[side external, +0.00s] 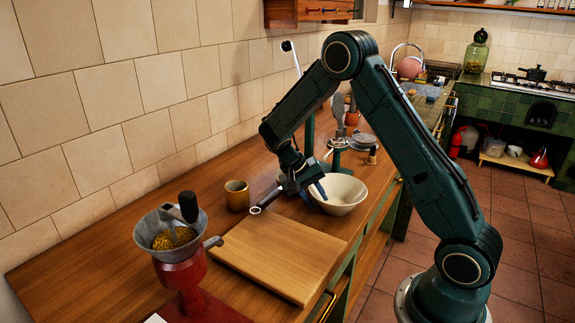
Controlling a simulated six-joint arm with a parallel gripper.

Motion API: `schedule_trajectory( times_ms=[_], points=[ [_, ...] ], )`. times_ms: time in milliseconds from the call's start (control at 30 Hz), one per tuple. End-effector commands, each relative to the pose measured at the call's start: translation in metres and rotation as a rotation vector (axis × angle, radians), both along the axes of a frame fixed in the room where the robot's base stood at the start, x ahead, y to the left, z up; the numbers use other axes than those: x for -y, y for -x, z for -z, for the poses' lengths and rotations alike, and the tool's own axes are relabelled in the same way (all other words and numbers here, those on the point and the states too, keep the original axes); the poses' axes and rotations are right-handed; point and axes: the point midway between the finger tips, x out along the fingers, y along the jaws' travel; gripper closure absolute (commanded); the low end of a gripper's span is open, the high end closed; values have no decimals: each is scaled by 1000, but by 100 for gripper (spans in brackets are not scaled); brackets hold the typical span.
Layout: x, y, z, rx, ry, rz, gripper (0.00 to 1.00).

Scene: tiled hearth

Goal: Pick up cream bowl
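The cream bowl (345,196) stands upright on the wooden counter, behind the cutting board and close to the counter's front edge. My gripper (304,196) reaches down at the bowl's left side. One blue-grey finger is at or over the bowl's left rim, and the other side of the gripper is left of the bowl. I cannot tell whether the fingers touch the rim or how far apart they are. The gripper hides part of the bowl's left rim.
A wooden cutting board (275,258) lies in front of the bowl. A brass-coloured cup (237,195) stands to the left. A red grinder (181,272) with a grey hopper stands nearer. A green scale-like stand (337,155) and a small dark-topped jar (372,155) are behind the bowl.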

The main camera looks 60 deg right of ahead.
Motion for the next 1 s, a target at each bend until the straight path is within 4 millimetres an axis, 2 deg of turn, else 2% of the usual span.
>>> schedule_trajectory(
  times_ms=[33, 167, 200, 667, 867, 1000],
  points=[
    [0, 0, 0, 0, 0, 0, 71],
    [0, 0, 0, 0, 0, 0, 97],
    [0, 0, 0, 0, 0, 0, 100],
    [0, 0, -3, 1, 1, 1, 100],
    [0, -1, -16, 3, 2, 0, 100],
    [0, -1, -34, 5, 3, 1, 100]
  ],
)
